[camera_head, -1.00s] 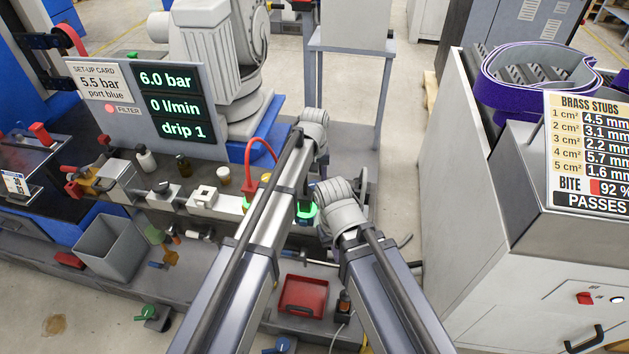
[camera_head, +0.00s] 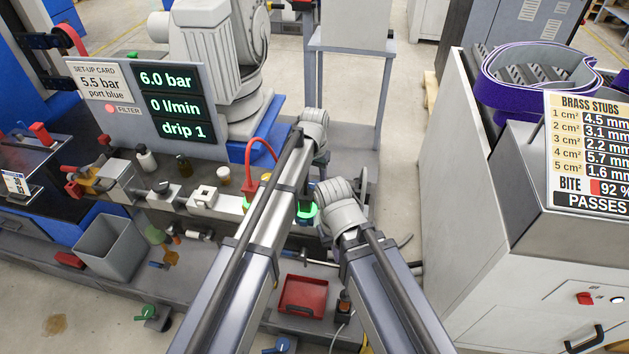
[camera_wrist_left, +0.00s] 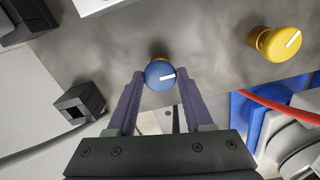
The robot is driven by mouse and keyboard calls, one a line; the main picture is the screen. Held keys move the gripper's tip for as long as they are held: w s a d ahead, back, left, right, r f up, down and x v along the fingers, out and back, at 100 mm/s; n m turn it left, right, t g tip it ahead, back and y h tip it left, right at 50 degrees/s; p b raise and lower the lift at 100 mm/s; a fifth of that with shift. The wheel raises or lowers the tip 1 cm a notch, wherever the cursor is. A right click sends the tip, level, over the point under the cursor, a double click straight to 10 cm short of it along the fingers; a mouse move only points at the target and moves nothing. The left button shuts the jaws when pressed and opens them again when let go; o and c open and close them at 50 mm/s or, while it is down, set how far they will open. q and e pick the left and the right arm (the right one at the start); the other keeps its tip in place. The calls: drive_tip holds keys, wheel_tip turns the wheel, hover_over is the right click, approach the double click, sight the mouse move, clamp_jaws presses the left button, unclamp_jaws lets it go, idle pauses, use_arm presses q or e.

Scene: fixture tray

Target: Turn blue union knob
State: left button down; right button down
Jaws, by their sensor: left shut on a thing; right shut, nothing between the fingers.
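The blue knob (camera_wrist_left: 159,75) is seen end-on in the left wrist view, a round cap with a white line pointing right and slightly up. My left gripper (camera_wrist_left: 151,78) has its two purple fingers on either side of the knob and is shut on it. In the head view my left arm and wrist (camera_head: 313,125) reach to the far end of the bench, and the held knob is hidden there. My right wrist (camera_head: 338,200) is lower and nearer. Its fingers are hidden from this view, with no held object showing.
A yellow knob (camera_wrist_left: 275,44) with a white line stands to the right in the wrist view. A dark square block (camera_wrist_left: 79,103) is at left. The display panel (camera_head: 182,105) reads 6.0 bar, 0 l/min, drip 1; its card says 5.5 bar, port blue. A red tray (camera_head: 303,296) lies below.

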sight(314, 184)
use_arm(q)
drive_tip(key=shift+c, duration=1.5)
unclamp_jaws()
drive_tip(key=shift+r, duration=0.15)
use_arm(e)
drive_tip(key=shift+r, duration=0.1)
use_arm(q)
wheel_tip(314, 184, up, 8)
drive_tip(key=p, duration=0.8)
drive_tip(key=shift+f, duration=0.2)
use_arm(e)
wheel_tip(314, 184, up, 8)
drive_tip(key=shift+f, duration=0.2)
